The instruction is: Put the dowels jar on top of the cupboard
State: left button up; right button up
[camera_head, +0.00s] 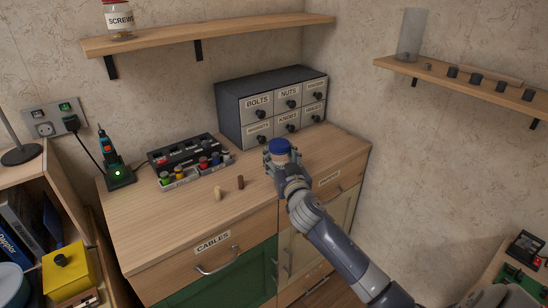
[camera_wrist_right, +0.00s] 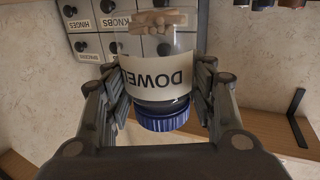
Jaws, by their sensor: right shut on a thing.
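The dowels jar (camera_head: 279,146) has a blue lid and shows in the head view above the right part of the cupboard top. In the wrist view the clear jar (camera_wrist_right: 158,76) appears upside down, with a cream label partly reading "DOWE" and wooden dowels inside. My right gripper (camera_head: 281,160) is shut on the jar, one finger on each side. The wooden cupboard (camera_head: 163,233) has a "CABLES" drawer, a green door and a cream door. I cannot tell whether the jar's base touches its top. My left gripper is not in view.
A grey drawer unit (camera_head: 238,104) stands close behind the jar. Shelves (camera_head: 220,35) hang on both walls.

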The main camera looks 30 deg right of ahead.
jog(key=shift+w+d+f, duration=0.3)
jog(key=shift+w+f, duration=0.35)
jog(key=shift+w, duration=0.3)
jog(key=shift+w+d+f, duration=0.35)
jog(key=shift+w+f, duration=0.35)
jog(key=shift+w, duration=0.2)
jog(key=shift+w+d+f, duration=0.3)
jog(key=shift+w+f, duration=0.35)
jog(key=shift+w, duration=0.3)
jog(key=shift+f+b, duration=0.15)
jog(key=shift+b, duration=0.2)
jog(key=o, duration=1.2)
jog(key=shift+s, duration=0.1)
jog(key=v, duration=1.2)
